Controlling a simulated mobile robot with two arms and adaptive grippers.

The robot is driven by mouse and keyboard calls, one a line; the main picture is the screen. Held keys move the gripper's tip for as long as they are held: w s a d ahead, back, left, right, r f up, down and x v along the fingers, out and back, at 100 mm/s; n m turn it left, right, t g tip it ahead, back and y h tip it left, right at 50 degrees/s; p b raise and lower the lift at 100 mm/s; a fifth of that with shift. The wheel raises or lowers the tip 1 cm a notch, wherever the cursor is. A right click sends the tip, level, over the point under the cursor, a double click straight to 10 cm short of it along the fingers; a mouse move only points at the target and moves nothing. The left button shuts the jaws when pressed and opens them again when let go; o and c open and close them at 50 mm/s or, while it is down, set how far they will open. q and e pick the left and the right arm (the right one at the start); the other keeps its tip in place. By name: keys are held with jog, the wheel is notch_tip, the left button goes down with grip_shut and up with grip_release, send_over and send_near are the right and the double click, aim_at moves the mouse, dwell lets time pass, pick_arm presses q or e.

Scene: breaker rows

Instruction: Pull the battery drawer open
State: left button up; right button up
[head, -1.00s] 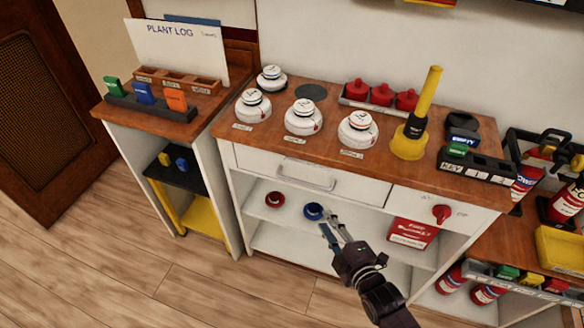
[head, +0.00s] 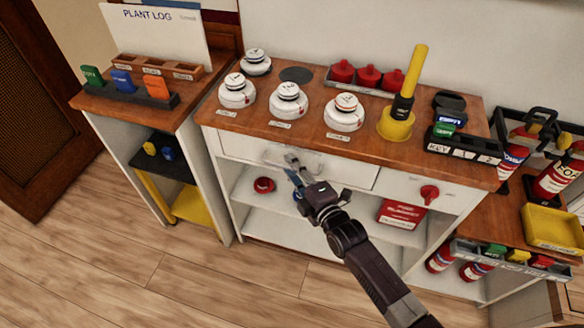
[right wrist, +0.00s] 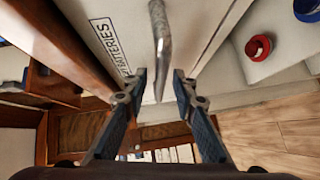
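The battery drawer (head: 240,149) is a wide white front under the wooden counter top, and it looks shut. Its handle (head: 312,162) is a pale bar. In the right wrist view the drawer front (right wrist: 112,18) carries the word BATTERIES, and the grey metal handle (right wrist: 160,45) runs down the middle. My right gripper (head: 292,164) is at the handle. In the wrist view its two fingers (right wrist: 160,82) stand apart, one on each side of the bar, with gaps visible; contact is not clear. My left gripper is not in view.
White detectors (head: 288,103) and a yellow-handled tool (head: 397,122) stand on the counter top (head: 260,128). The floor in front is clear.

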grip_shut()
dwell(0.4)
jog(key=s+a+p, duration=0.3)
jog(key=s, duration=0.8)
jog(key=s+a+p, duration=0.4)
jog(key=s, duration=0.8)
jog(key=shift+s+a, duration=0.3)
